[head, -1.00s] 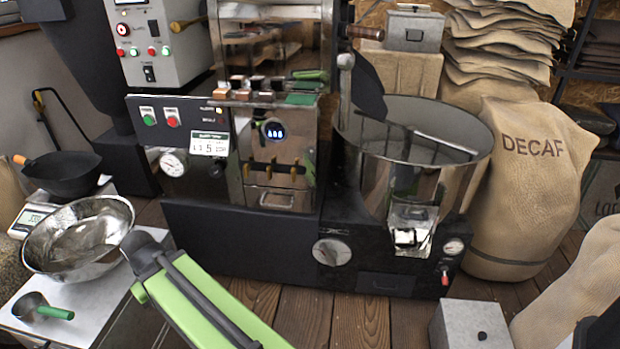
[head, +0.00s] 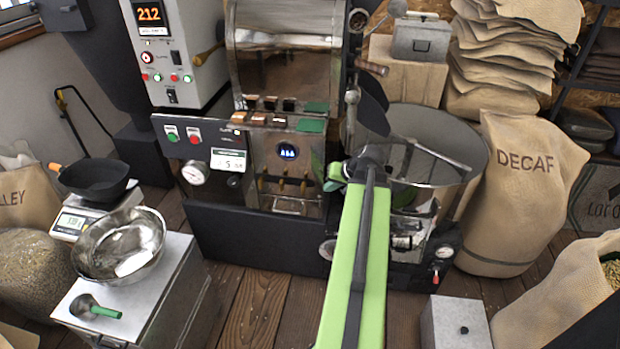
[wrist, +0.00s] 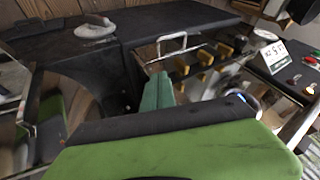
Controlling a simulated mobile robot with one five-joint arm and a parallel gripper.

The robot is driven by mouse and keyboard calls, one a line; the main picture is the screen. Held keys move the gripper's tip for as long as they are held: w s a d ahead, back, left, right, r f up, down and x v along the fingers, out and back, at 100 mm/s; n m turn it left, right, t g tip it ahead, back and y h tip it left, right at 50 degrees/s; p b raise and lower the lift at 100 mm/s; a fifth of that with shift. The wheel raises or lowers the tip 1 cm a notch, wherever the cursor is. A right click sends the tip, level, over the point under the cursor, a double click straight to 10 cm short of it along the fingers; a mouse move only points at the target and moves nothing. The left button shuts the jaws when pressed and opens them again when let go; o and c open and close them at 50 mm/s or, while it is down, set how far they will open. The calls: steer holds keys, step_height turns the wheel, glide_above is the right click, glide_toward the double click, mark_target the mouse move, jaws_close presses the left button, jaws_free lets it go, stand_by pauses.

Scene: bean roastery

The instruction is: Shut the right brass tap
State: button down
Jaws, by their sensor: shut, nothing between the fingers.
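Three small brass taps sit in a row on the shiny front panel of the roaster. The right brass tap (head: 303,187) is the one nearest my arm in the head view; in the turned wrist view it is the leftmost (wrist: 182,66). Its handle is too small to judge open or shut. The middle tap (head: 281,186) and left tap (head: 264,183) are beside it. My gripper (head: 334,174) is just right of the panel in the head view. In the wrist view its green fingers (wrist: 157,92) are together and empty, beside the right tap and apart from it in the picture.
The cooling drum (head: 430,150) stands right of the panel, under my arm. A metal handle (wrist: 172,46) lies beyond the taps in the wrist view. A steel bowl (head: 120,246) is on the left cabinet. A grey box (head: 455,325) stands on the floor at lower right.

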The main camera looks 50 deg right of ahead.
mark_target(304, 187)
steer(key=shift+s+d+r, duration=0.4)
steer(key=shift+s+d, duration=0.25)
steer(key=shift+d, duration=0.1)
steer(key=shift+f, duration=0.1)
steer(key=w+f+b, duration=0.2)
steer(key=w, duration=0.1)
steer(key=w+a+f+b, duration=0.1)
steer(key=w+f+b, duration=0.4)
steer(key=w+b, duration=0.1)
steer(key=shift+w+a+f, duration=0.2)
steer(key=shift+a+f, duration=0.05)
steer(key=shift+f, duration=0.15)
